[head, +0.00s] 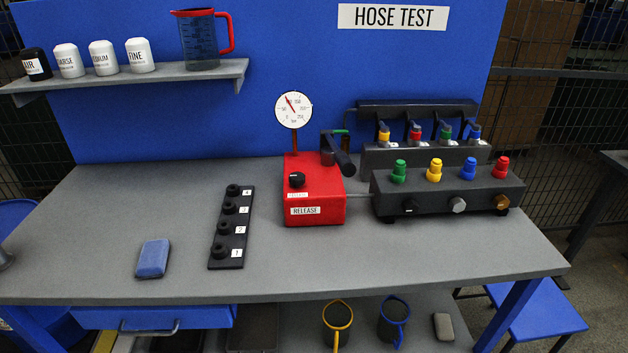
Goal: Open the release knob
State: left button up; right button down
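The release knob (297,180) is a small round black knob on the sloped front of a red pump box (316,197). A white label reading RELEASE (305,211) is below it on the front face. A light mark shows on the knob, but I cannot tell from it whether the knob is open or shut. A round white gauge (294,110) stands on a stem above the box, its red needle pointing up and left. A black pump lever (338,155) is at the box's right side. Neither of my grippers is in view.
A dark manifold (446,192) with coloured caps stands right of the box, joined by a thin pipe. Left of the box lies a black numbered strip (231,228). A blue sponge (153,259) lies farther left. The grey bench top (330,268) is clear in front.

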aim_at(297, 179)
jog(key=l+z, duration=0.3)
jog(key=z, duration=0.2)
jog(key=l+z, duration=0.3)
jog(key=z, duration=0.2)
